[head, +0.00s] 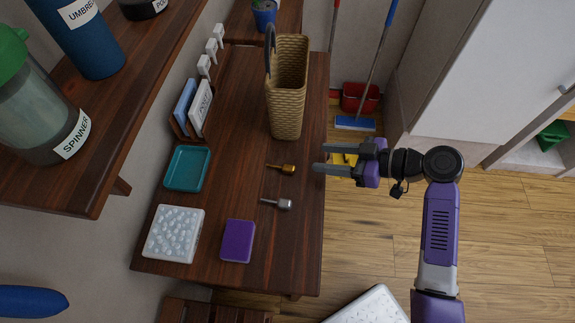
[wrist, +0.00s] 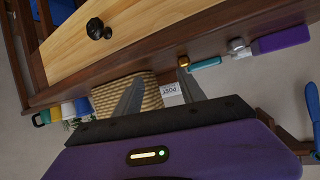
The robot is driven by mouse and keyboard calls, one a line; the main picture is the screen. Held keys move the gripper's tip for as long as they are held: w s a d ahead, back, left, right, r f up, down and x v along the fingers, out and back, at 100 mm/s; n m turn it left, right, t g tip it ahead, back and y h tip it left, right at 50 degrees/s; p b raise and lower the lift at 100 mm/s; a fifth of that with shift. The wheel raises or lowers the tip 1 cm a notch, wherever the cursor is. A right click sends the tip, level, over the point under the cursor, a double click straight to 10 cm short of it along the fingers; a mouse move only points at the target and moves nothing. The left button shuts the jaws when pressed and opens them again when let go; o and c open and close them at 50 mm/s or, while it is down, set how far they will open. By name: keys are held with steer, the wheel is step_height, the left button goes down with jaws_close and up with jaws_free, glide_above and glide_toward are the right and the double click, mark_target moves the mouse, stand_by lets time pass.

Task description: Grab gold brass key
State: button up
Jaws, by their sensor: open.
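The gold brass key (head: 283,168) lies on the dark wooden table (head: 236,90), between the woven basket and a silver key (head: 277,203). In the wrist view a small gold end of the brass key (wrist: 184,62) shows at the table edge, right of the fingertips. My gripper (head: 318,158) is open and empty. It is just off the table's right edge, its fingers pointing left toward the gold key, with a gap between them.
A tall woven basket (head: 288,90) stands beyond the key. A teal tray (head: 187,168), a purple box (head: 238,241) and a bubble-topped white box (head: 173,234) are also on the table. A shelf (head: 60,150) with jars overhangs at left.

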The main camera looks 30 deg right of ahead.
mark_target(289, 167)
steer(key=shift+s+a+r+n+g+y, duration=0.25)
steer(key=shift+s+a+n+y, duration=0.15)
steer(key=shift+n, duration=0.2)
steer(key=shift+s+a+r+n+g+y, duration=0.1)
steer(key=shift+s+a+n+g+y, duration=0.2)
steer(key=shift+a+n+y, duration=0.25)
steer(key=shift+s+a+n, duration=0.1)
steer(key=shift+a+n, duration=0.15)
steer(key=x, duration=0.2)
steer(key=p+x, duration=0.1)
steer(key=x, duration=0.1)
steer(key=p+x, duration=0.1)
steer(key=x, duration=0.1)
steer(key=shift+a+r, duration=0.25)
steer(key=shift+a, duration=0.25)
steer(key=shift+w+a+f, duration=0.25)
steer(key=shift+w, duration=0.15)
jaws_close()
